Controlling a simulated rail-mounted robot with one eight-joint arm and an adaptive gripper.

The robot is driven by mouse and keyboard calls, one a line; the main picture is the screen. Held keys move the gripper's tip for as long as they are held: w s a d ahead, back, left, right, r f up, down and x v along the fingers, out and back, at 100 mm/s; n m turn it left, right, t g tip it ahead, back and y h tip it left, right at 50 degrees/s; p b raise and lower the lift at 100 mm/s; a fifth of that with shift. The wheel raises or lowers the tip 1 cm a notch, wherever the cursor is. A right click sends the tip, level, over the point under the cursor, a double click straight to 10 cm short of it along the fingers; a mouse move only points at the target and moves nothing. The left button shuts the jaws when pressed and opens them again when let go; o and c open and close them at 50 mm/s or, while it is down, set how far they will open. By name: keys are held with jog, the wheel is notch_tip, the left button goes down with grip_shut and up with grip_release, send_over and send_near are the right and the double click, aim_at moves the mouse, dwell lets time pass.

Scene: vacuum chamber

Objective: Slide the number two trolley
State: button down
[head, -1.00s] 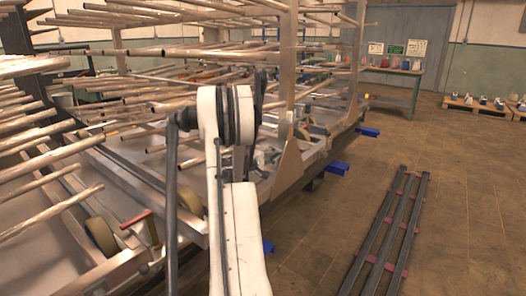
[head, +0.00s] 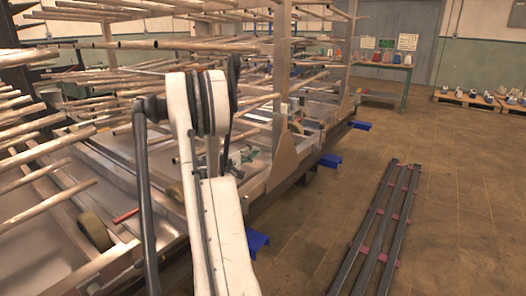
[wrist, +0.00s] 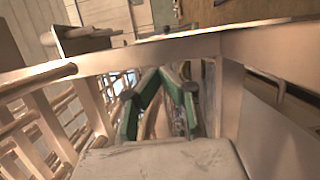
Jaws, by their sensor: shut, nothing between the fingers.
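A large metal trolley frame (head: 282,70) with rows of long tubes (head: 100,88) fills the left and middle of the head view. No trolley number can be read, so I cannot tell which is number two. A wheel (head: 95,230) and a red handle (head: 126,215) show low on the left. My white arm stands in front of the frame and my gripper is hidden there. In the wrist view my gripper (wrist: 161,75) has green fingers, shut and empty. It points under a pale metal bar (wrist: 195,48) beside an upright (wrist: 231,85). Contact cannot be told.
Dark floor rails (head: 380,230) with red cross-pieces lie at the right. Blue brackets (head: 330,161) stick out along the frame's right side. A green table (head: 383,68) and pallets (head: 465,98) stand at the back. The brown floor at the right is otherwise clear.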

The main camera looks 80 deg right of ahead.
jog(key=a, duration=0.1)
jog(key=m+t+y+p, duration=0.5)
jog(key=m+t+p, duration=1)
jog(key=t+p, duration=1.05)
send_near(263, 78)
jog(key=w+d, duration=0.1)
jog(key=w, duration=0.1)
jog(key=w+d+f+t+b, duration=0.1)
jog(key=w, duration=0.1)
jog(key=w+d+t, duration=0.1)
jog(key=w+d, duration=0.1)
jog(key=shift+w+f, duration=0.1)
jog(key=shift+f, duration=0.15)
